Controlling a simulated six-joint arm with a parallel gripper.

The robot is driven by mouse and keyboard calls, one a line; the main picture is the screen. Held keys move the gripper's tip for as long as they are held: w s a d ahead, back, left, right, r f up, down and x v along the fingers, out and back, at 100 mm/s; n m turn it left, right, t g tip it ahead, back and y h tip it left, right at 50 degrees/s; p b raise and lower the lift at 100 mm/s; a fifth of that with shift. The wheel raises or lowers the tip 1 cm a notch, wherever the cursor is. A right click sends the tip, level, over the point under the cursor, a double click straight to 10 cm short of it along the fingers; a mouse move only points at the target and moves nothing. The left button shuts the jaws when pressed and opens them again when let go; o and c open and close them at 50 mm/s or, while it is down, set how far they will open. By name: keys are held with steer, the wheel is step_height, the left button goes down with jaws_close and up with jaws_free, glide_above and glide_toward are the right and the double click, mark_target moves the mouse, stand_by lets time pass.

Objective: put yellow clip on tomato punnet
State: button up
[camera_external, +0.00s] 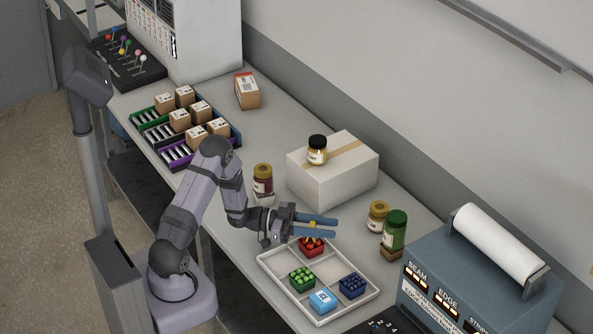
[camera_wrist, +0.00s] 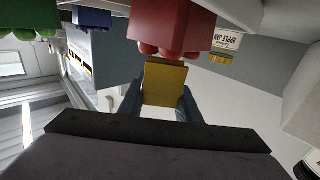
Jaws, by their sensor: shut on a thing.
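The tomato punnet (camera_external: 312,247) is a red tub of red fruit in the back compartment of the white divided tray (camera_external: 262,263). My gripper (camera_external: 333,227) is level just above it, fingers pointing right. In the wrist view, which looks upside down, my gripper (camera_wrist: 163,105) is shut on the yellow clip (camera_wrist: 165,80), a flat yellow piece between the blue fingers. The red punnet (camera_wrist: 172,22) shows just beyond the clip, tomatoes toward it. I cannot tell whether clip and tomatoes touch.
The tray also holds a green punnet (camera_external: 302,280), a dark blue punnet (camera_external: 351,285) and a light blue box (camera_external: 323,300). Jars (camera_external: 378,217) and a green-topped jar (camera_external: 394,232) stand right of my fingers. A white carton (camera_external: 318,180) with a jar on top stands behind.

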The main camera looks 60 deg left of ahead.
steer(key=shift+f, duration=0.4)
steer(key=o, duration=1.1)
steer(key=shift+r, duration=0.15)
steer(key=shift+r+p, duration=0.45)
steer(key=shift+r, duration=0.15)
steer(key=b+v, duration=0.3)
steer(key=v, duration=0.9)
steer(key=shift+b, duration=0.3)
